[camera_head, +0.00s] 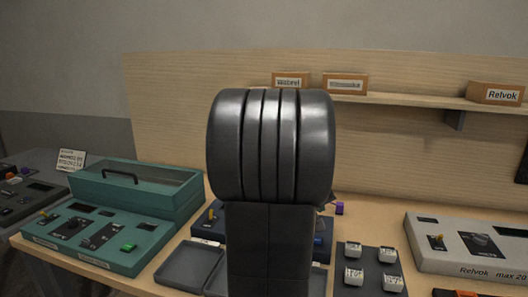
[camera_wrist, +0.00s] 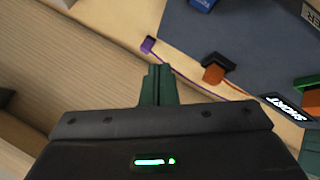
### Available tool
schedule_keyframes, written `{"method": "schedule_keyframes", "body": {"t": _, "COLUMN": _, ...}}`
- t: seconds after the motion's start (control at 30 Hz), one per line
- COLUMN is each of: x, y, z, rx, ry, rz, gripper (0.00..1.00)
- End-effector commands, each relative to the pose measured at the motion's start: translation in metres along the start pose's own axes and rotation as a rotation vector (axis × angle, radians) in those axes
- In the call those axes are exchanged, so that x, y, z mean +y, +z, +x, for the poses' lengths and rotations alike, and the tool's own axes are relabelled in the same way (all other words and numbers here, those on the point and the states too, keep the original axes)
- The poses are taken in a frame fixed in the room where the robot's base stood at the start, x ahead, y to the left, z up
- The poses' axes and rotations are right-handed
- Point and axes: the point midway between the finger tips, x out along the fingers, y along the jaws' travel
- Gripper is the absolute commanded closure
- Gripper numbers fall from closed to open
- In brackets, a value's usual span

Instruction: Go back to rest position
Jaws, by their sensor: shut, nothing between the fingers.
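My gripper (camera_wrist: 158,80) shows in the wrist view as dark green fingers pressed together, with nothing between them. It is over the wooden table, beside a dark blue console (camera_wrist: 232,32) and apart from it. In the head view my own dark arm fills the middle and hides most of the gripper and the centre of the blue console (camera_head: 207,222). A purple plug (camera_wrist: 148,45) and an orange plug (camera_wrist: 215,72) lie near the fingertips, each with a thin cable.
A teal console with a lidded box (camera_head: 135,185) stands left and a light grey console (camera_head: 465,248) right. A grey tray (camera_head: 188,265) and a dark pad with several white blocks (camera_head: 370,252) lie in front. A shelf (camera_head: 420,100) with labelled boxes runs along the wooden back panel.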

Motion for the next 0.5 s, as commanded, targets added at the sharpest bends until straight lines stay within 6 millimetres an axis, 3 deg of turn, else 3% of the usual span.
{"method": "schedule_keyframes", "body": {"t": 0.5, "x": -0.03, "y": 0.031, "z": 0.042, "rx": -0.001, "ry": 0.0, "rz": 0.0, "gripper": 1.0}}
